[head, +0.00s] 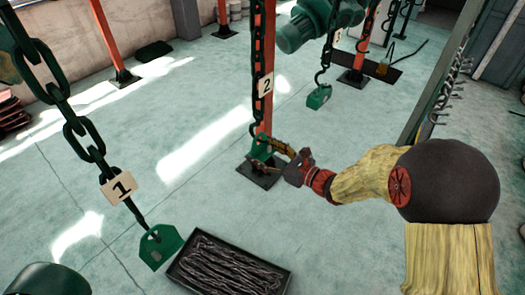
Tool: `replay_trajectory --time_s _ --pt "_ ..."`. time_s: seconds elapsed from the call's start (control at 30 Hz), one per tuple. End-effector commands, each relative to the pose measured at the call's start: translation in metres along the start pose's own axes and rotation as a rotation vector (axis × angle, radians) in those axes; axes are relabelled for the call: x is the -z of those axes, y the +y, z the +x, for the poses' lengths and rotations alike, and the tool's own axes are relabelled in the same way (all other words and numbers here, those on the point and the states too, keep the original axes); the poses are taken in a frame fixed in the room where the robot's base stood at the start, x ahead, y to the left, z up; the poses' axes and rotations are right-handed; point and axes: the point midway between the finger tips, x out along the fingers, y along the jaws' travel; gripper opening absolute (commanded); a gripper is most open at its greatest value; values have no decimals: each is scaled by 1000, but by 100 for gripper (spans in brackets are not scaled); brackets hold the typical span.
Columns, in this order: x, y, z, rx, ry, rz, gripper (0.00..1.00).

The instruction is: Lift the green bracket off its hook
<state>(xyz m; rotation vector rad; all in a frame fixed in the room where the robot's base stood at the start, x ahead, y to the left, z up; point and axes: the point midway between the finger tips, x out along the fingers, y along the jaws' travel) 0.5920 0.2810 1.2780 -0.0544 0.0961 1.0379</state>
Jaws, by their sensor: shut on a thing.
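Green brackets hang at the ends of dark chains. One green bracket (258,150) is at the lower end of the chain marked 2 (256,85), in front of an orange post. My gripper (272,154) reaches it from the right and is shut on it. The fingers and the chain end partly hide this bracket and its hook, so I cannot tell whether it still bears on the hook. Another green bracket (160,246) hangs from the chain marked 1 at the lower left. A third green bracket (319,97) hangs from the chain marked 3 farther back.
A black tray (184,267) of chains lies on the floor at the lower middle. The orange post (267,60) stands on a dark base plate (258,174) right by my gripper. A rail with several hooks (446,90) runs along the right. Floor at the left middle is clear.

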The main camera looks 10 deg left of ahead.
Motion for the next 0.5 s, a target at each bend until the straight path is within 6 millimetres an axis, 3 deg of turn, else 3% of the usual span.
replay_trajectory --time_s 0.5 --pt "-4 0 -4 -1 21 -2 16"
